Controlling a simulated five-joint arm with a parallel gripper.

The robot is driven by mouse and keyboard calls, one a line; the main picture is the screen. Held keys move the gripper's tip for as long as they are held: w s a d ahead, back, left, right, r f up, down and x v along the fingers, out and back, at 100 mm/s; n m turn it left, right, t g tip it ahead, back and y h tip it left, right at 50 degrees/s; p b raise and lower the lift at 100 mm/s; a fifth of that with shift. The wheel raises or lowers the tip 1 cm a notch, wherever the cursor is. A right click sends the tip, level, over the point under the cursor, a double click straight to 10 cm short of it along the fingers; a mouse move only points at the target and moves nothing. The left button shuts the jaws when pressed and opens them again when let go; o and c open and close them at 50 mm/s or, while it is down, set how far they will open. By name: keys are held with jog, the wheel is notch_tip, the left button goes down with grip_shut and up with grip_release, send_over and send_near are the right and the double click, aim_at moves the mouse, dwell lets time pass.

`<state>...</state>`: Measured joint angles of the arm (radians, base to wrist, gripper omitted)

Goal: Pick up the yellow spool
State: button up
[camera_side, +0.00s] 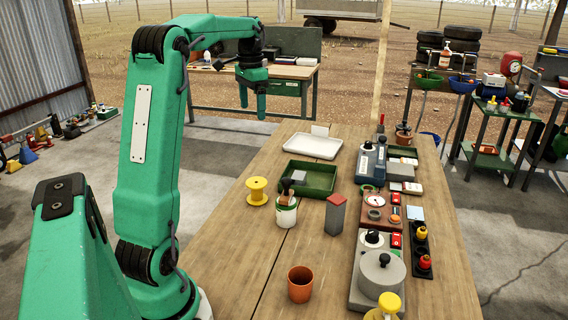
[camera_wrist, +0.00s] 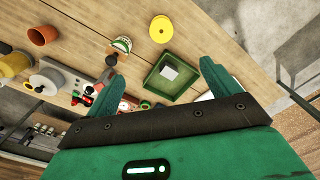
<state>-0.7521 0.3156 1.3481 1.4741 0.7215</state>
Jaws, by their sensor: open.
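The yellow spool (camera_side: 258,191) stands upright on the wooden table, left of the green tray and the brush pot. In the wrist view the yellow spool (camera_wrist: 163,29) shows from above near the top middle, beyond the fingertips. My gripper (camera_side: 243,97) hangs in the air, above and beyond the spool in the side view, near the table's far left.
A green tray (camera_side: 333,180) with a small grey block is right of the spool. A white pot with brushes (camera_side: 286,212), a grey red-topped block (camera_side: 335,214) and a terracotta pot (camera_side: 300,284) stand nearby. A white tray (camera_side: 312,145) lies behind. The table's left strip is clear.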

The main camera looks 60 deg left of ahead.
send_near(256, 182)
notch_tip(256, 182, down, 5)
jog(key=shift+s+f, duration=0.1)
jog(key=shift+f, duration=1.45)
jog(key=shift+f, duration=0.15)
jog(key=shift+f, duration=2.45)
jog(key=shift+c, duration=0.5)
jog(key=c, duration=1)
